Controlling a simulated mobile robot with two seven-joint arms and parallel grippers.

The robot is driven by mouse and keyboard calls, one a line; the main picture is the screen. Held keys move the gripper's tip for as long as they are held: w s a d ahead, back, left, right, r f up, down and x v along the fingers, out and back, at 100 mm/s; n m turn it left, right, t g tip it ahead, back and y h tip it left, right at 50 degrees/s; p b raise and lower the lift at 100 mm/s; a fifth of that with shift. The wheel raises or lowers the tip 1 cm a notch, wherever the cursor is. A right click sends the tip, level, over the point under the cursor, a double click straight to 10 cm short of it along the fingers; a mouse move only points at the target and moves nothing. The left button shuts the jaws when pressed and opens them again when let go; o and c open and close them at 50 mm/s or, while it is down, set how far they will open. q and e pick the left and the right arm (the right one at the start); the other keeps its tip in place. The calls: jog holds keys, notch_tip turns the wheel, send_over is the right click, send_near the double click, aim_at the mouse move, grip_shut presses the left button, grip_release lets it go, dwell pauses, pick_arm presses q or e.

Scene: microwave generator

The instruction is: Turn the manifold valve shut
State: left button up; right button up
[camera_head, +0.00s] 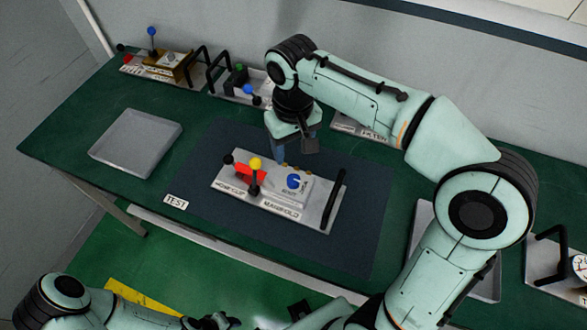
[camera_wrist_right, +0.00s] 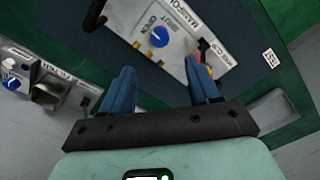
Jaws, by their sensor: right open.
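The manifold plate (camera_head: 229,193) is a silver panel lying on the dark mat near the middle of the table. Its valve is a round blue knob (camera_head: 293,181), also seen in the right wrist view (camera_wrist_right: 159,37). OPEN and SHUT labels are printed beside the knob; a small white mark shows on it, but its exact setting is hard to read. My right gripper (camera_head: 286,150) hangs just behind the plate. In its wrist view the blue fingers (camera_wrist_right: 162,84) are wide apart and empty, with the knob beyond them. My left gripper's jaws are not clear at the bottom edge.
The plate carries a black bar handle (camera_head: 334,199) and a red clip with a yellow ball lever (camera_head: 255,164). An empty grey tray (camera_head: 135,145) stands at left. Other panels with handles and levers (camera_head: 160,62) line the back. Another handled panel (camera_head: 560,265) is at far right.

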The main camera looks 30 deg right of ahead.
aim_at(293, 179)
pick_arm(q)
jog(key=shift+s+f+b, duration=0.8)
jog(key=shift+f, duration=0.3)
pick_arm(e)
notch_tip(293, 179, down, 11)
jog(key=shift+f, duration=0.2)
jog(key=c, duration=1)
